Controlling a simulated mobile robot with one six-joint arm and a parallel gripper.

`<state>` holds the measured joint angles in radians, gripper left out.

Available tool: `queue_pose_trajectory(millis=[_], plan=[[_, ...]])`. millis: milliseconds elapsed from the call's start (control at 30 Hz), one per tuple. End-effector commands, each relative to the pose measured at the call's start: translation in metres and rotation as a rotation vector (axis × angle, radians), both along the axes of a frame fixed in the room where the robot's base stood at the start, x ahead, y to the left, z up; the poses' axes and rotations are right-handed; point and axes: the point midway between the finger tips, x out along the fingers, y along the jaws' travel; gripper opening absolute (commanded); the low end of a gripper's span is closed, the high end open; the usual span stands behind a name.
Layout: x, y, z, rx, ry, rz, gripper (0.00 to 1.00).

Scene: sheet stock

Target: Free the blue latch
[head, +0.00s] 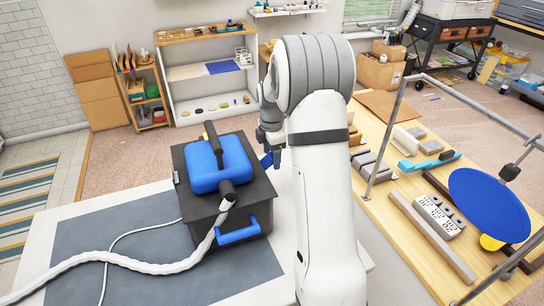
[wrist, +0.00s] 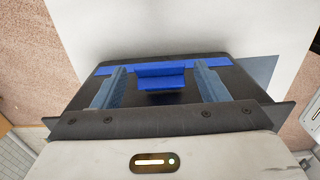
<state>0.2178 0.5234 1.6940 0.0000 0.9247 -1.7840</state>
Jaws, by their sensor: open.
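In the wrist view the blue latch (wrist: 160,76) is a short blue tab on the dark box, with a blue strip running behind it. My gripper (wrist: 162,85) is open, with one finger on each side of the latch; I cannot tell whether either touches it. In the head view the dark box (head: 262,186) stands on the table, topped by a rounded blue unit (head: 212,165) with a black handle. My gripper (head: 268,150) is at the box's right side. A small blue part shows there, partly hidden by my arm.
A white hose (head: 140,262) and a thin cable run from the box leftward across the table's grey mat (head: 130,225). A blue handle (head: 238,235) sits on the box's near side. A wooden bench (head: 420,190) with blocks, a blue disc and a metal frame stands at right.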

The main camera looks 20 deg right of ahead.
Motion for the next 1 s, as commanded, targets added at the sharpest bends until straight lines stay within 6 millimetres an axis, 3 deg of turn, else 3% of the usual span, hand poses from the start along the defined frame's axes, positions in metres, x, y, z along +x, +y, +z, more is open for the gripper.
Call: queue_pose_trajectory(millis=[200, 467, 1000], plan=[[0.0, 0.001, -0.018, 0.0, 0.0, 0.0, 0.67], [0.0, 0.001, -0.02, 0.0, -0.001, 0.0, 0.67], [0.0, 0.001, -0.019, 0.0, -0.001, 0.001, 0.24]])
